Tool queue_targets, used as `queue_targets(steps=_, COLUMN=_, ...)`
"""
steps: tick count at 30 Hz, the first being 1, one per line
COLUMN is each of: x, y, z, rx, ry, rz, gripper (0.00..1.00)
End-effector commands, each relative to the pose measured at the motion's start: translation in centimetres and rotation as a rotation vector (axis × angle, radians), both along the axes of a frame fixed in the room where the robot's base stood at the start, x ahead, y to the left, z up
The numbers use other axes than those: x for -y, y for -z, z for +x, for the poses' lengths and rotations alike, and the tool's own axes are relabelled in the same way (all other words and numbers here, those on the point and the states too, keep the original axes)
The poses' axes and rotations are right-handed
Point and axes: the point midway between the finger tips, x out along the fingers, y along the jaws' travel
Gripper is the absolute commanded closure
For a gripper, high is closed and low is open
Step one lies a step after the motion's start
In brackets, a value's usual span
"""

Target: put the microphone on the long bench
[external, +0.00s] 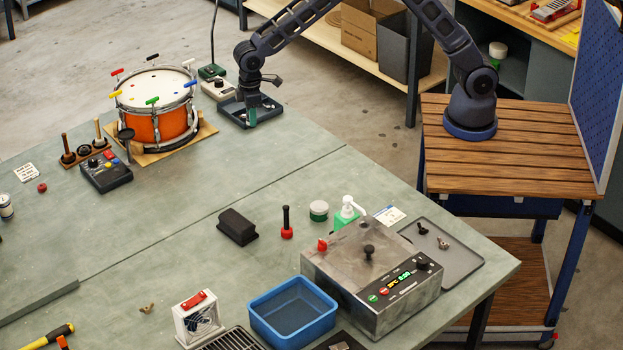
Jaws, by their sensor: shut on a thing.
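The long bench (190,225) is grey-green and fills the left and middle of the external view. My gripper (251,112) points down over a dark tray (229,111) at the bench's far edge, right of the drum. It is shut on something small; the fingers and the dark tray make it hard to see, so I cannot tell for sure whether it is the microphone. No other thing is clearly the microphone. A thin dark neck on a green base (211,71) stands left of my gripper; I cannot tell what it is.
An orange drum (157,125) stands on a wooden board left of my gripper. A pale box (218,89) sits behind the tray. A black block (237,227), a blue bin (292,311) and a metal machine (345,265) stand nearer. The bench's middle is clear.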

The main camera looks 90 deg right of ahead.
Motion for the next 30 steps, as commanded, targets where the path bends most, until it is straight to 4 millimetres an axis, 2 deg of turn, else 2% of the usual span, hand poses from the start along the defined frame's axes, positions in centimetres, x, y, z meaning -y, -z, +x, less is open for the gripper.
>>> queue_targets(steps=1, x=-2.4, y=-0.3, z=-0.5, rx=0.001, ry=-0.051, rz=0.0, gripper=0.94)
queue_targets(steps=3, x=-5.4, y=-0.7, z=-1.2, rx=0.001, ry=-0.122, rz=0.001, gripper=0.94)
queue_targets(steps=11, x=-16.1, y=-2.3, z=-5.0, rx=0.002, ry=-0.379, rz=0.001, gripper=0.94)
queue_targets(steps=18, x=-25.3, y=-3.7, z=-10.0, rx=0.001, ry=-0.612, rz=0.001, gripper=0.94)
queue_targets(steps=24, x=-32.3, y=-4.9, z=-15.0, rx=0.0, ry=-0.799, rz=0.001, gripper=0.94)
queue_targets(steps=30, x=-37.2, y=-5.8, z=-19.3, rx=-0.001, ry=-0.944, rz=0.0, gripper=0.94)
